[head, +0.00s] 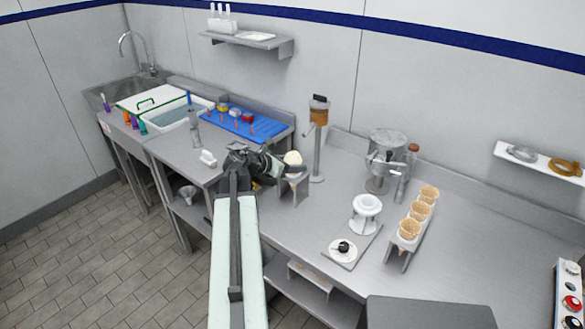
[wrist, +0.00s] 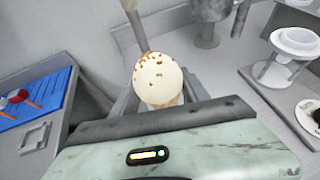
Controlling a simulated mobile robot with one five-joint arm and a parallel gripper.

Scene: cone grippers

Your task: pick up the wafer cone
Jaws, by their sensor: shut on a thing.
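The wafer cone (wrist: 168,101) is topped with a round cream-coloured scoop (wrist: 158,78) with brown specks. In the wrist view it stands between the fingers of my gripper (wrist: 160,100), and only a little of the cone shows below the scoop. My gripper is shut on the cone. In the head view the scoop (head: 292,158) shows at the end of my gripper (head: 284,168), above a small metal stand (head: 293,188). The cone's lower part is hidden there, so I cannot tell whether it still touches the stand.
A rack with several wafer cones (head: 409,230) stands to the right. A blue mat (head: 232,122) lies to the left.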

